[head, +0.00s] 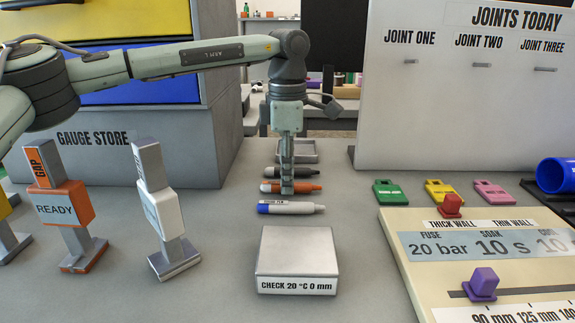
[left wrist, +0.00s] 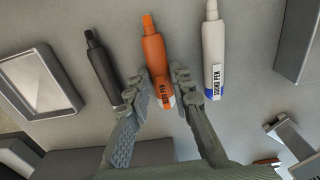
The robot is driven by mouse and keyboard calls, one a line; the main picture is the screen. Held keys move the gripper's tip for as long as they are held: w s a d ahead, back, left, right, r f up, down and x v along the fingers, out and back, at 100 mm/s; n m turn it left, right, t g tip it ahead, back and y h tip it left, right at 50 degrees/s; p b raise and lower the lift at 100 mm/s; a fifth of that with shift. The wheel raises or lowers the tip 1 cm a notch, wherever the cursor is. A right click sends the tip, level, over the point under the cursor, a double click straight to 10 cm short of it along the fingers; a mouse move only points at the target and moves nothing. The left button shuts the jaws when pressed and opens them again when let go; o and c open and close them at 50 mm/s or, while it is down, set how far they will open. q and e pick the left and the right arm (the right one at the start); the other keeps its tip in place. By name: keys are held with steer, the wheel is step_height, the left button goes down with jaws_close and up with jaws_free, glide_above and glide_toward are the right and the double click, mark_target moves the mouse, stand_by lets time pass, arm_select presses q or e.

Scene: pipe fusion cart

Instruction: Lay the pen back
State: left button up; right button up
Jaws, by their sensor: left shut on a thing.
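An orange pen (head: 306,187) lies crosswise between a black pen (head: 288,173) and a white pen with a blue end (head: 290,207). My left gripper (head: 287,188) points straight down and is shut on the orange pen. In the left wrist view the fingers (left wrist: 162,88) close on both sides of the orange pen (left wrist: 154,48) near its labelled end. The black pen (left wrist: 103,62) and the white pen (left wrist: 213,45) lie on either side, apart from the fingers. I cannot tell whether the orange pen touches the bench. My right gripper is not in view.
A small grey tray (head: 308,151) lies behind the pens, and a check block (head: 297,250) stands in front. Coloured tags (head: 390,193) and a slider panel (head: 410,245) are right.

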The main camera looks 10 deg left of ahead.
arm_select(q)
steer(key=o, duration=0.9)
